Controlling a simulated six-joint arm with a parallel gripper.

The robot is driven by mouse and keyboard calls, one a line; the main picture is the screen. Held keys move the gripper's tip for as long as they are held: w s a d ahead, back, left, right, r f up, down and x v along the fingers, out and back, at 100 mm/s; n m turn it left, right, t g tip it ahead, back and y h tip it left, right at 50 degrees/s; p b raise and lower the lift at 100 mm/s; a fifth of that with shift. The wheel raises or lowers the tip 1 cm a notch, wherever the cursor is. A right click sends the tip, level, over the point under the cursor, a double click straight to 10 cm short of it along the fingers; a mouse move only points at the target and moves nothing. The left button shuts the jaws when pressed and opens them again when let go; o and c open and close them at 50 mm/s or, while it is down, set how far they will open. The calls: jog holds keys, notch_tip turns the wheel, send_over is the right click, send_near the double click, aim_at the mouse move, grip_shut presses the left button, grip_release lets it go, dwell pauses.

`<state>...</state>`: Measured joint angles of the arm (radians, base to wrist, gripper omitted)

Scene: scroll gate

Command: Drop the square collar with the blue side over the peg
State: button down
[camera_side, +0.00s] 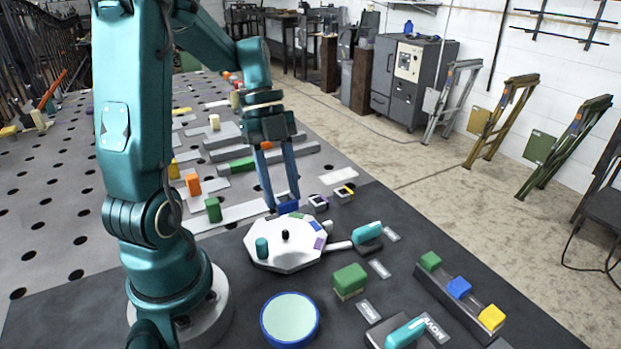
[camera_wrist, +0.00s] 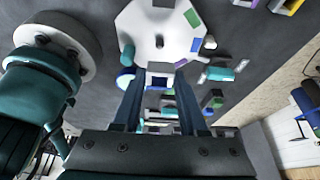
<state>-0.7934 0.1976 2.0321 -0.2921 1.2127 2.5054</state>
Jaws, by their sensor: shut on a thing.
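My gripper (camera_side: 284,203) is shut on the square collar with the blue side (camera_side: 288,208), at the far edge of the white octagonal plate. The collar also shows between the fingers in the wrist view (camera_wrist: 159,69), with its blue side partly hidden. Whether it touches anything below is unclear. The short dark peg (camera_side: 285,235) stands upright at the middle of the plate (camera_side: 262,262), bare and apart from the collar. It also shows in the wrist view (camera_wrist: 159,43).
The plate carries a teal knob (camera_side: 262,248) and coloured patches. Collars with a purple side (camera_side: 318,202) and a yellow side (camera_side: 344,194) lie right of my gripper. A teal-handled lever (camera_side: 367,232), a green block (camera_side: 350,281) and a round pale-green disc (camera_side: 290,319) are nearby.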

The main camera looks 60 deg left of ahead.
aim_at(279, 199)
jog(key=shift+s+d+f, duration=0.1)
jog(key=shift+s, duration=0.05)
jog(key=shift+f, duration=1.95)
jog(key=shift+f, duration=1.25)
dwell(0.4)
grip_release()
dwell(0.3)
jog(key=shift+r, duration=0.1)
jog(key=shift+r, duration=3.4)
